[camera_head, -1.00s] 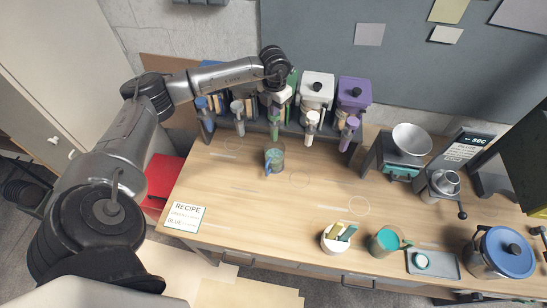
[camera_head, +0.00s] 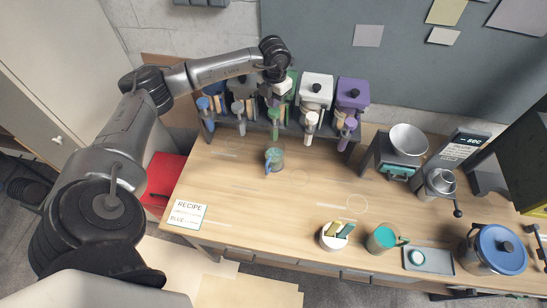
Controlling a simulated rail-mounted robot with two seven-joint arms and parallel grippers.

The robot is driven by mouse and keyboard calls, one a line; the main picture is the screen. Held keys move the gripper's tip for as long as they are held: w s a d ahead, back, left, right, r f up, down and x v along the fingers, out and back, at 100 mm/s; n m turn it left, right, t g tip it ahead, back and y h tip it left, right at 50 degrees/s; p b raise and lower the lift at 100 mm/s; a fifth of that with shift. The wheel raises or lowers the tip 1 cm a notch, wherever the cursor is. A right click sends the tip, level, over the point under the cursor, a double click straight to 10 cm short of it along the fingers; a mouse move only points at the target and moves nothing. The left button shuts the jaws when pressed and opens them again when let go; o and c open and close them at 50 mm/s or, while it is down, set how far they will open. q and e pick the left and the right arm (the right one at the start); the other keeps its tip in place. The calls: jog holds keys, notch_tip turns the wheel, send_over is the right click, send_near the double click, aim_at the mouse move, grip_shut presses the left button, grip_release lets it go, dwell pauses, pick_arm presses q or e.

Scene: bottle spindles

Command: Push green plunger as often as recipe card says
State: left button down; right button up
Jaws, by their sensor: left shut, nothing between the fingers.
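The green dispenser (camera_head: 275,118) stands in the back rack between the grey dispenser (camera_head: 239,108) and the white one (camera_head: 311,122). Its upper part is largely hidden by my left arm and hand. My left gripper (camera_head: 277,99) is shut and empty, pointing down at the top of the green dispenser; whether it touches the plunger I cannot tell. A small teal cup (camera_head: 274,160) with a blue handle stands on the table in front of the green dispenser. The recipe card (camera_head: 187,214) lies front left; RECIPE and BLUE read, its counts are too small. My right gripper is not in view.
Blue (camera_head: 206,112) and purple (camera_head: 350,100) dispensers stand in the same rack. A scale with a bowl (camera_head: 408,139), a green mug (camera_head: 382,238), a tray (camera_head: 437,262) and a blue-lidded pot (camera_head: 497,250) stand right. The table's middle is clear.

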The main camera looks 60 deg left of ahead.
aim_at(274, 112)
pick_arm(q)
jog(key=shift+f, duration=0.15)
jog(key=shift+f+b, duration=0.85)
jog(key=shift+f, duration=0.25)
jog(key=shift+f+b, duration=1.05)
jog(key=shift+f, duration=0.55)
jog(key=shift+r, duration=0.2)
jog(key=shift+r+p, duration=1.4)
jog(key=shift+r, duration=0.4)
jog(key=shift+r+p, duration=0.5)
jog(key=shift+r, duration=0.3)
